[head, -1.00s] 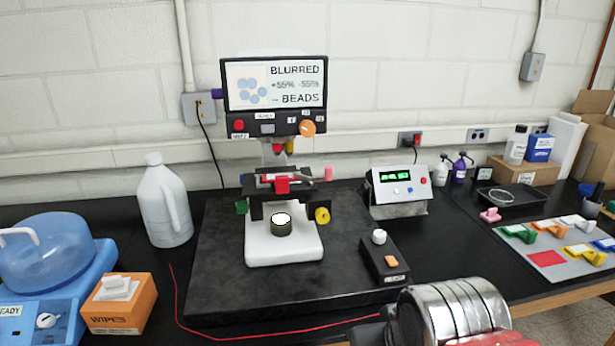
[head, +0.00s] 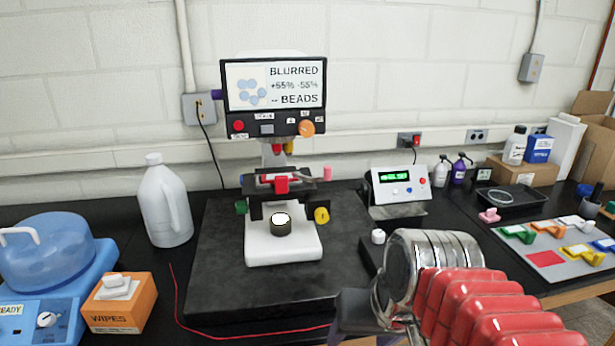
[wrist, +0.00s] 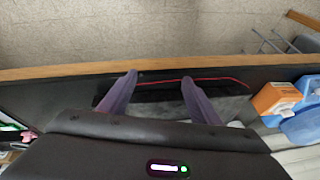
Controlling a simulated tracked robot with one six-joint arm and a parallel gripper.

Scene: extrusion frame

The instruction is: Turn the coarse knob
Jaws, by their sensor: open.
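An orange knob (head: 306,128) is on the panel under the screen. I cannot read which one is coarse. My gripper (wrist: 159,77) is open and empty in the wrist view, its two purple-grey fingers apart over the bench's front. In the head view my arm is at lower right, in front of the microscope and clear of its knobs.
A small control box with a white knob (head: 378,236) is partly hidden by my arm. A red cord (head: 255,334) lies along the slab's front. A wipes box (head: 120,304), a blue device (head: 50,310) and a white jug (head: 165,205) stand left. A display unit (head: 399,186) stands right.

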